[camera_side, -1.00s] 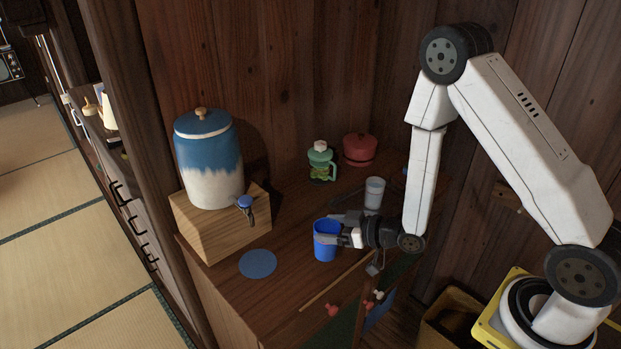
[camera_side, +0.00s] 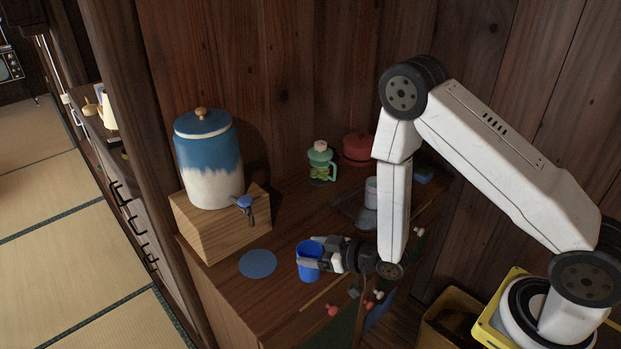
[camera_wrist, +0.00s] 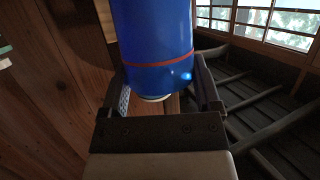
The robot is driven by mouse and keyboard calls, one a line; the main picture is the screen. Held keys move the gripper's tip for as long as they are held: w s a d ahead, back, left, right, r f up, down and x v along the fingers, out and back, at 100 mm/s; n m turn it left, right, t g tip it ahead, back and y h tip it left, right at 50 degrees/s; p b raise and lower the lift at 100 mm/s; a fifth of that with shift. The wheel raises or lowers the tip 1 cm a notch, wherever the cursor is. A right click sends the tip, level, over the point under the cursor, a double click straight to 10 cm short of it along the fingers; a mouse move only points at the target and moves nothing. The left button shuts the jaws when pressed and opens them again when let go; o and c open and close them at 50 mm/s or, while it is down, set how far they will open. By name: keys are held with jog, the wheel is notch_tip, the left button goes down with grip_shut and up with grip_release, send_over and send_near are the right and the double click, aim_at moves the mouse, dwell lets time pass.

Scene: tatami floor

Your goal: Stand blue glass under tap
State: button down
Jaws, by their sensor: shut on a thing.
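The blue glass (camera_side: 309,262) is upright in my gripper (camera_side: 318,262), just right of a round blue mat. My gripper is shut on it from the right side. In the wrist view the blue glass (camera_wrist: 154,45) fills the upper middle between the two fingers (camera_wrist: 160,90), and a red line runs round it. I cannot tell whether its base touches the cabinet top. The tap (camera_side: 244,203), with a blue top, sticks out from a blue and white crock (camera_side: 210,165) on a wooden block (camera_side: 225,232). The round blue mat (camera_side: 257,264) lies on the cabinet top below the tap.
A green jug (camera_side: 321,163) and a red lidded pot (camera_side: 357,149) stand at the back. A pale cup (camera_side: 371,192) is partly behind my arm. A thin stick and small red pieces (camera_side: 332,309) are near the front edge. Space between glass and mat is clear.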

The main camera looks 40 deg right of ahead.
aim_at(300, 246)
jog(key=shift+r+x, duration=0.15)
jog(key=shift+x, duration=2.4)
jog(key=shift+r+x, duration=0.15)
jog(key=shift+x, duration=2.4)
jog(key=shift+r+x, duration=0.15)
jog(key=shift+x, duration=2.4)
jog(key=shift+w+a+f, duration=0.1)
grip_release()
jog(key=shift+s+r, duration=0.25)
jog(key=shift+s, duration=0.1)
jog(key=shift+v, duration=5.7)
jog(key=shift+w+r, duration=0.1)
jog(key=shift+w, duration=0.05)
